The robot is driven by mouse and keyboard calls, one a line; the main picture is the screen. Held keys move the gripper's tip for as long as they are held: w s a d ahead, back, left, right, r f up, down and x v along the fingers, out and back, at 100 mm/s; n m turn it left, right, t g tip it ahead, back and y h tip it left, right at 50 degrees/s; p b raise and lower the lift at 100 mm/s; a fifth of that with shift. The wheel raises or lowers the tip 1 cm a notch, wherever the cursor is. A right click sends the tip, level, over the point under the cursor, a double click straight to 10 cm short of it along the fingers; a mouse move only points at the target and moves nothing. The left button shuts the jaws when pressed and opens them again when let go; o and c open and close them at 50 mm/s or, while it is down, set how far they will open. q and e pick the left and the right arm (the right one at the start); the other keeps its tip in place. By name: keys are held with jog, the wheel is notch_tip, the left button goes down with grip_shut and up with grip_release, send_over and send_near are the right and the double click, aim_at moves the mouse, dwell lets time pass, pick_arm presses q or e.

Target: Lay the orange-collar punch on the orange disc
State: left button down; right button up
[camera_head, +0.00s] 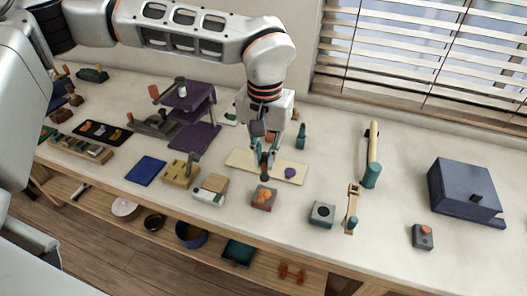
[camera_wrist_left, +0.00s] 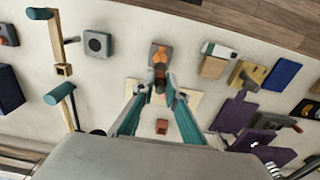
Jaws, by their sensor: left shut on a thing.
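My left gripper (camera_head: 264,156) is above the cream board (camera_head: 240,160), its fingers pointing down. It is shut on a small dark and reddish-brown punch (camera_head: 264,168), which hangs about upright below the fingertips. The left wrist view shows the fingertips (camera_wrist_left: 160,92) closed on the punch (camera_wrist_left: 159,76), whose collar colour is hard to make out. A purple disc (camera_head: 290,173) lies on the board to the right of the gripper. I cannot make out the orange disc; the gripper and punch cover part of the board. My right gripper is not in view.
A grey block with an orange top (camera_head: 264,197) stands just in front of the board. A yellow fixture (camera_head: 180,174) and a purple press (camera_head: 195,136) stand to the left. A grey block with a round hole (camera_head: 322,213) is on the right. Bare table lies right of the board.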

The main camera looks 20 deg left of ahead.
aim_at(265, 169)
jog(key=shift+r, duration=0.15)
pick_arm(q)
jog(key=shift+r+p, duration=0.1)
jog(key=shift+p, duration=0.2)
jog(key=shift+f+b, duration=0.55)
jog(key=shift+f, duration=0.2)
jog(key=shift+f+b, duration=0.5)
jog(key=shift+f, duration=0.45)
jog(key=shift+f+b, duration=0.45)
jog(key=shift+f, duration=0.4)
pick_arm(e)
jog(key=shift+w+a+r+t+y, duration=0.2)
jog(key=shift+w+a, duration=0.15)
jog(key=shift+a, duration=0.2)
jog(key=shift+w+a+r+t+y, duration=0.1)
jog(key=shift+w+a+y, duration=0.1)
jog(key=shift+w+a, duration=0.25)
pick_arm(q)
jog(key=shift+f, duration=0.1)
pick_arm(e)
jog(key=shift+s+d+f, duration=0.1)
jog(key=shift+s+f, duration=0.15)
pick_arm(q)
jog(key=shift+f+p, duration=0.2)
jog(key=shift+p, duration=0.1)
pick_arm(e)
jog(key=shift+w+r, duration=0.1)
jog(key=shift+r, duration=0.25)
